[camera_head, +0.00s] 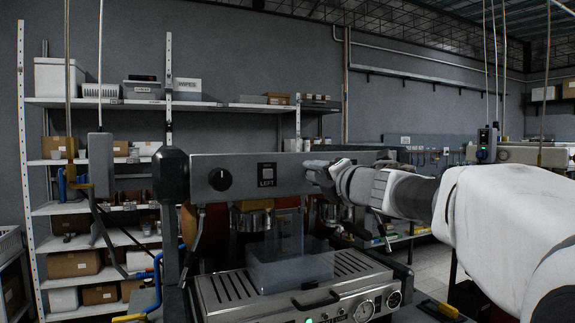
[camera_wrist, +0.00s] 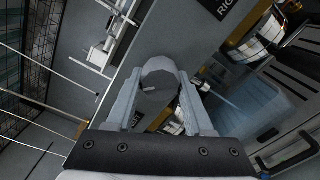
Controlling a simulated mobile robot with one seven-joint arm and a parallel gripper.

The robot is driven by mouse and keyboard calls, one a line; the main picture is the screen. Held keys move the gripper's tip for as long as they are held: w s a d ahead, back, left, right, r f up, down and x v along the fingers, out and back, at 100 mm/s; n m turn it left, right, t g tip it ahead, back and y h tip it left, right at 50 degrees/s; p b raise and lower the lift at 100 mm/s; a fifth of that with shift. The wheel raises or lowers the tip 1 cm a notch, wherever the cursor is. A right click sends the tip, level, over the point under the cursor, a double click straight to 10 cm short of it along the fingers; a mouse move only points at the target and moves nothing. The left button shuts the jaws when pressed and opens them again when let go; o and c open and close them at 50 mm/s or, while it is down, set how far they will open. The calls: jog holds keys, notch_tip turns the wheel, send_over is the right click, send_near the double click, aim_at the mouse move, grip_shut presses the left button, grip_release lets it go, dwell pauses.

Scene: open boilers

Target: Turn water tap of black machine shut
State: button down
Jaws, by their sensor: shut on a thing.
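The coffee machine (camera_head: 285,172) in front of me has a grey front panel and black end parts. A round black knob (camera_head: 220,179) sits at the panel's left end, beside a "LEFT" label. My gripper (camera_head: 318,172) reaches in from the right to the panel's right part. In the wrist view, its two fingers stand on either side of a round grey knob (camera_wrist: 159,72) with a small pale mark, and are shut on it. A label starting "RIG" is next to this knob. In the head view, my gripper hides the knob.
A clear box (camera_head: 290,265) stands on the slatted drip tray (camera_head: 235,289) below the panel. Gauges (camera_head: 364,310) sit on the lower front. Shelves with boxes (camera_head: 60,77) stand behind at left. Another machine (camera_head: 520,154) stands at the back right.

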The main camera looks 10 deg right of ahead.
jog(key=m+p, duration=0.4)
jog(key=m, duration=0.1)
jog(key=shift+r, duration=0.35)
jog(key=shift+m+p, duration=1.45)
jog(key=shift+m, duration=0.65)
jog(key=shift+f, duration=0.1)
jog(key=shift+c, duration=1.4)
grip_release()
jog(key=shift+s, duration=0.1)
jog(key=v, duration=1.7)
jog(key=shift+d, duration=0.1)
